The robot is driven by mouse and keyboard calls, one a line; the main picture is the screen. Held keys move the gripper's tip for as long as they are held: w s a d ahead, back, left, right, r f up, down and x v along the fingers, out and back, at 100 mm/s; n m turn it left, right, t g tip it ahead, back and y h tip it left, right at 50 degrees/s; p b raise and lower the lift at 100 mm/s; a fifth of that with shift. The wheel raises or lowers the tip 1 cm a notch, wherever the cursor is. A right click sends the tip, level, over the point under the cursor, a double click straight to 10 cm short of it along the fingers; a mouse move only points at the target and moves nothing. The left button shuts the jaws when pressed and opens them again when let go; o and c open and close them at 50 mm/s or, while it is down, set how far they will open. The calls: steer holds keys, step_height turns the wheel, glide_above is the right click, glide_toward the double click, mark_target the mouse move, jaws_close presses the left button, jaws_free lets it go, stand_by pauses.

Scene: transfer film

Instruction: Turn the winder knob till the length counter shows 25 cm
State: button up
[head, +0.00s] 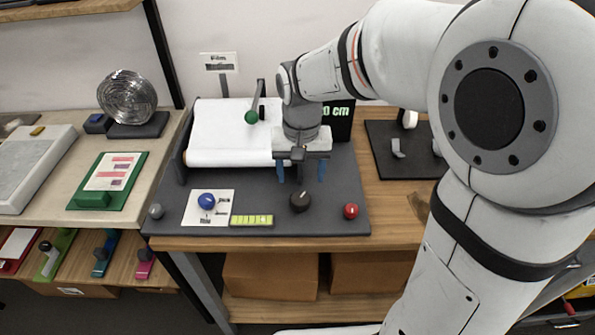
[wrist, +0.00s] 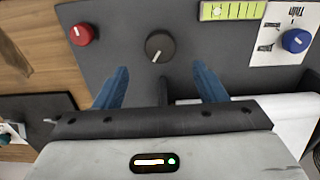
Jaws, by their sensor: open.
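A black round knob (head: 300,201) with a pale pointer line stands on the front of the dark grey machine base (head: 350,190). It also shows in the wrist view (wrist: 159,47). My gripper (head: 301,178) is open and empty, its two blue fingers pointing down behind the black knob. In the wrist view the gripper's fingers (wrist: 160,70) are apart, with the knob just beyond their tips, not between them. The length counter (head: 338,113) is a dark display with green characters; "0 cm" shows and my arm hides the part left of it.
A red knob (head: 351,211) stands right of the black knob. A blue knob (head: 206,200) on a white card and a green-yellow bar (head: 252,220) are to its left. A white film roll (head: 230,157) lies behind.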

mark_target(300, 198)
step_height(300, 198, down, 8)
steer(key=shift+r, duration=0.25)
steer(key=shift+c, duration=0.6)
